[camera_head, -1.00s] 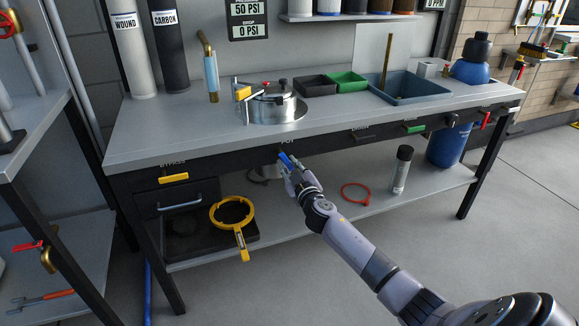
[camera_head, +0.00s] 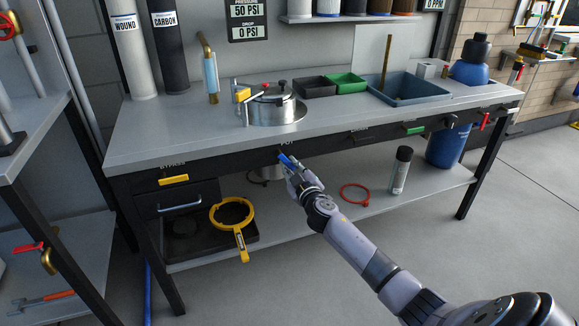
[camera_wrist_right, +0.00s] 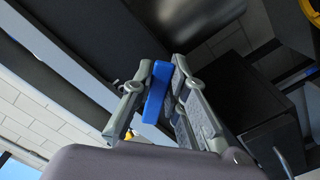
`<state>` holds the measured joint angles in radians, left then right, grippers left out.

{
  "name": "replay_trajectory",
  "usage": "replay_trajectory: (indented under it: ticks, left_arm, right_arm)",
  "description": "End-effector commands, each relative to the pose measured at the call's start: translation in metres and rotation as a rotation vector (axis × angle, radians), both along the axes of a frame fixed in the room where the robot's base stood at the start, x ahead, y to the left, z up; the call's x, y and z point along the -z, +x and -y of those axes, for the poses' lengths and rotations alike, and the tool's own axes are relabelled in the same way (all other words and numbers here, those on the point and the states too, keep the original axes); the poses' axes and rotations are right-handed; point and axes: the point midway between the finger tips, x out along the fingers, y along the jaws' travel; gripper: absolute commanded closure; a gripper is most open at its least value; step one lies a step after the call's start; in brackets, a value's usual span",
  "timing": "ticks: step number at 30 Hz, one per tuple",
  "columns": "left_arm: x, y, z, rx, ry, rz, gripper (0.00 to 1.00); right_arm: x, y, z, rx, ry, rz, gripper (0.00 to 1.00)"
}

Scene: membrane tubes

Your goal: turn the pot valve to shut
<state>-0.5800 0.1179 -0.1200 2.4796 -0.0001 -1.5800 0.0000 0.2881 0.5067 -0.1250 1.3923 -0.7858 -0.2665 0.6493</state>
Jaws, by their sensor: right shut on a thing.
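The blue pot valve handle (camera_head: 286,160) sits on the bench's dark front rail, under the "POT" label. My right gripper (camera_head: 291,168) is at the handle, its fingers on either side of it. In the right wrist view the blue handle (camera_wrist_right: 157,92) lies between the two grey fingers of my right gripper (camera_wrist_right: 160,98), which is shut on it. The fingers hide part of the handle in the head view. The steel pot (camera_head: 276,106) stands on the bench above. My left gripper is not in view.
The yellow bypass handle (camera_head: 174,179), a green handle (camera_head: 414,131) and a red handle (camera_head: 485,120) are along the same rail.

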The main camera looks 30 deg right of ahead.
Motion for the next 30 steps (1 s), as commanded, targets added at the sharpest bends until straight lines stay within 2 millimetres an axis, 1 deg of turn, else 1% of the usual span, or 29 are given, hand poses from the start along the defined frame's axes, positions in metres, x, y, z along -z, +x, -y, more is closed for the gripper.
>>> replay_trajectory:
  ticks: [8, 10, 18, 24, 30]
  left_arm:
    - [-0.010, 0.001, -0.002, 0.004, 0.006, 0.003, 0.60]
    - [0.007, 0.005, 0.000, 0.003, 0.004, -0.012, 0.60]
    - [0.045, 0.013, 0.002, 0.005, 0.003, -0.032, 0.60]
    - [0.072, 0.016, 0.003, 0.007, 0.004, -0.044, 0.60]
    - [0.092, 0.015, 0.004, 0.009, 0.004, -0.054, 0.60]
  right_arm:
    - [-0.009, -0.002, 0.008, 0.000, -0.243, -0.060, 1.00]
    - [-0.011, -0.003, 0.009, -0.001, -0.308, -0.076, 1.00]
    - [-0.021, -0.004, 0.014, -0.001, -0.553, -0.134, 1.00]
    - [-0.027, -0.004, 0.016, -0.001, -0.708, -0.171, 1.00]
    - [-0.032, -0.004, 0.016, -0.001, -0.819, -0.199, 1.00]
